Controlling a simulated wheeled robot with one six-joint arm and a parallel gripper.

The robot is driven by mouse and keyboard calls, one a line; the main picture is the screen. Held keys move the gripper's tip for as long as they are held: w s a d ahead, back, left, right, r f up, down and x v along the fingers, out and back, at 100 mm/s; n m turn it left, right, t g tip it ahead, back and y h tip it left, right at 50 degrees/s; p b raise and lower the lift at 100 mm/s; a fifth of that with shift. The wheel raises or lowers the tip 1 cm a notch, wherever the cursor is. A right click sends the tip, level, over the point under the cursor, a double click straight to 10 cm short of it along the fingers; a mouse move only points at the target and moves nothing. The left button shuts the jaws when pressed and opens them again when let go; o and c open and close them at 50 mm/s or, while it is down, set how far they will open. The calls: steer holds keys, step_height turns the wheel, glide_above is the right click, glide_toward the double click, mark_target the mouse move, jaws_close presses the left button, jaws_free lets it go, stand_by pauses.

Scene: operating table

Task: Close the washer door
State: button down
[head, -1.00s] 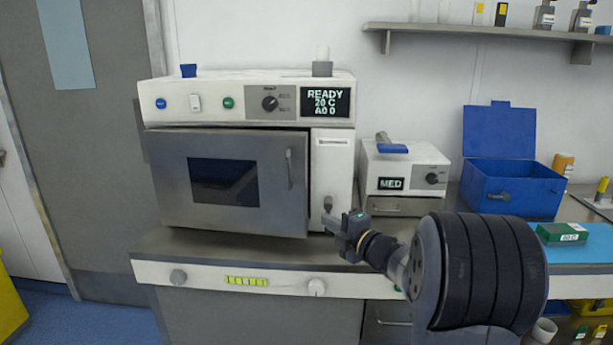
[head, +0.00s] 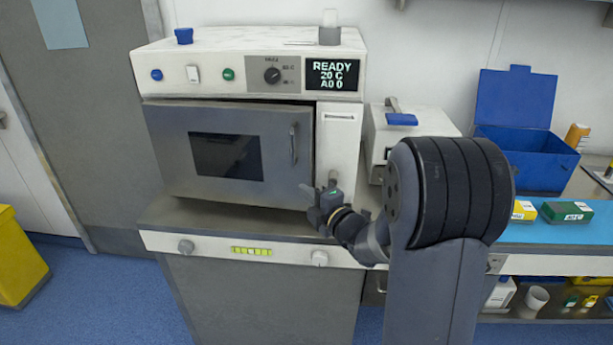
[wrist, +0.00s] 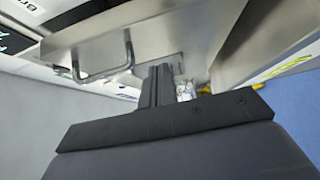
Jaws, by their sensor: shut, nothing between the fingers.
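The washer (head: 340,135) stands on the counter, a white cabinet with a display reading READY. Its grey door (head: 275,190) has a dark window and a vertical bar handle (head: 293,143) near its right edge. The door stands slightly ajar, its right side tilted out from the cabinet. My gripper (head: 310,190) is at the door's lower right corner, below the handle. In the wrist view my gripper (wrist: 162,70) is shut and empty, its fingertips at the door face (wrist: 150,40), with the handle (wrist: 100,75) to the left. I cannot tell whether they touch.
A smaller white unit (head: 415,127) and an open blue box (head: 525,150) stand right of the washer. The counter's front panel (head: 215,246) runs below my gripper. A yellow bin (head: 20,260) stands on the floor at left, with free floor beside it.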

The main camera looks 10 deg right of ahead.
mark_target(297, 173)
steer(key=w, duration=0.1)
steer(key=w+p, duration=0.1)
steer(key=w, duration=0.3)
steer(key=shift+d+p, duration=0.35)
steer(key=shift+w+d, duration=0.1)
steer(key=shift+w, duration=0.05)
